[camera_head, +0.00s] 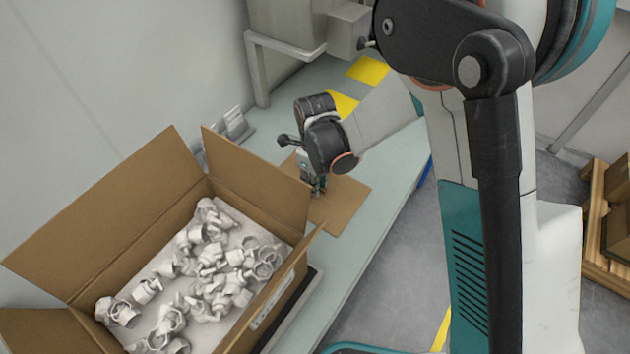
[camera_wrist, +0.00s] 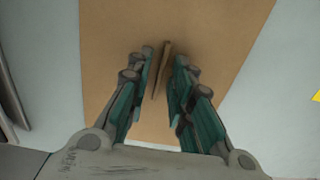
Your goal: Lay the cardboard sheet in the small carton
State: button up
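The brown cardboard sheet (camera_head: 345,205) lies flat on the pale table beside an open carton (camera_head: 135,215). In the wrist view the sheet (camera_wrist: 235,35) fills the middle, with a thin upright tab (camera_wrist: 161,72) standing up from it. My gripper (camera_head: 316,190) points down over the sheet, low and close to it. In the wrist view its two fingers (camera_wrist: 165,62) stand apart on either side of the tab, with a gap visible at least on the right. The carton has its flaps spread and holds many white fittings (camera_head: 215,260). Part of the sheet is hidden behind the carton flap and my gripper.
A grey machine with a frame (camera_head: 287,48) stands at the back of the table. Yellow patches (camera_head: 368,70) mark the table there. Brown boxes (camera_head: 617,180) rest on a wooden pallet at the far right.

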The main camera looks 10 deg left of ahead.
jog(key=shift+f, duration=0.15)
grip_shut()
jog(key=shift+r+p, duration=2.4)
jog(key=shift+r, duration=1.65)
